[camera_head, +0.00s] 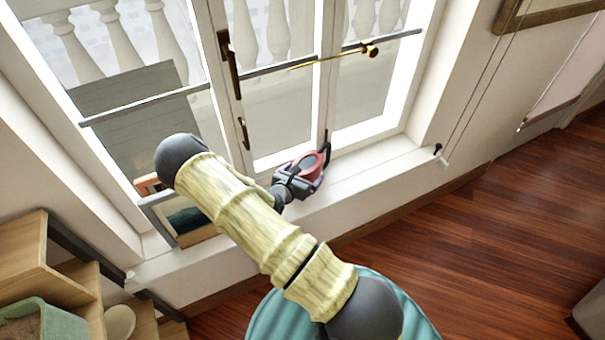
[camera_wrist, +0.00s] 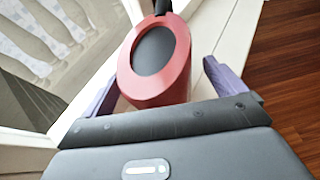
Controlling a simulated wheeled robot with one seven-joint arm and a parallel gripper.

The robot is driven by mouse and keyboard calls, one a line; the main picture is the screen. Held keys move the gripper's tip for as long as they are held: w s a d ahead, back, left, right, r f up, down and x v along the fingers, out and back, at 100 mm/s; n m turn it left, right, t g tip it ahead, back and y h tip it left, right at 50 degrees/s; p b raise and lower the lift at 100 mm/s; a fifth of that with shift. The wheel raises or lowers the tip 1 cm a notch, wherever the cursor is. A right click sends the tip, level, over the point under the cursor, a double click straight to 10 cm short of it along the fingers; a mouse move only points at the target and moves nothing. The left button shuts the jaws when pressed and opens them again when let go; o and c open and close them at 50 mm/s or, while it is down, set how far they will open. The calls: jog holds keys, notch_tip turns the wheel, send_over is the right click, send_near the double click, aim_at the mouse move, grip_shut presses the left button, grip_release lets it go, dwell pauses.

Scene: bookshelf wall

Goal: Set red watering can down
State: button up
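The red watering can (camera_head: 306,165) is on the white windowsill (camera_head: 372,161), close against the window. In the wrist view the red can (camera_wrist: 178,85) shows a dark oval top and a dark handle (camera_wrist: 163,7). It looks upright; its underside is hidden. My gripper (camera_head: 301,178) is at the near side of the can. In the wrist view its two purple fingers (camera_wrist: 160,84) are spread wide, one on each side of the can. A gap shows at the right finger; I cannot tell whether the left finger touches.
The window frame and a metal bar (camera_head: 265,70) stand just behind the can. A framed picture (camera_head: 185,222) leans at the left end of the sill. Wooden shelves (camera_head: 75,270) stand at lower left.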

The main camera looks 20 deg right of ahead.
jog(key=shift+r, duration=0.15)
jog(key=v, duration=1.2)
jog(key=shift+d+r, duration=0.1)
dwell(0.3)
